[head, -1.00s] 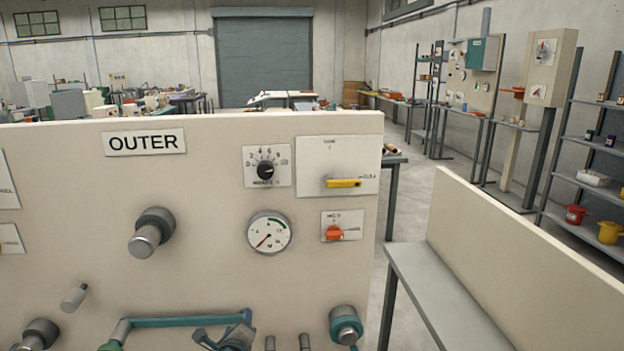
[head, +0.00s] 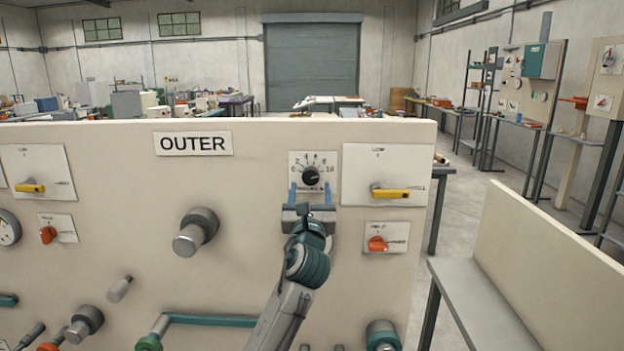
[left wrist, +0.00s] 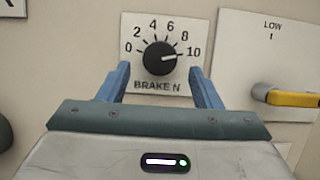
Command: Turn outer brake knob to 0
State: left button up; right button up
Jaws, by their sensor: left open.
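The outer brake knob (head: 310,176) is a round black dial on a white plate marked 0 to 10, on the beige panel under the OUTER sign (head: 193,143). In the left wrist view the knob (left wrist: 159,58) has a white pointer mark turned right, close to the 10. My left gripper (head: 310,190) is open in front of the plate, its blue fingers pointing up. In the left wrist view its fingertips (left wrist: 160,70) stand left and right of the knob's lower part, apart from it. My right gripper is not in view.
A yellow lever (head: 390,192) on a white plate is right of the knob, with an orange switch (head: 377,244) below. A large grey knob (head: 195,232) sticks out at left. A grey bench (head: 480,300) stands at right.

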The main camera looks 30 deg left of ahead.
aim_at(311, 181)
pick_arm(q)
jog(key=shift+x, duration=1.8)
jog(key=c, duration=1)
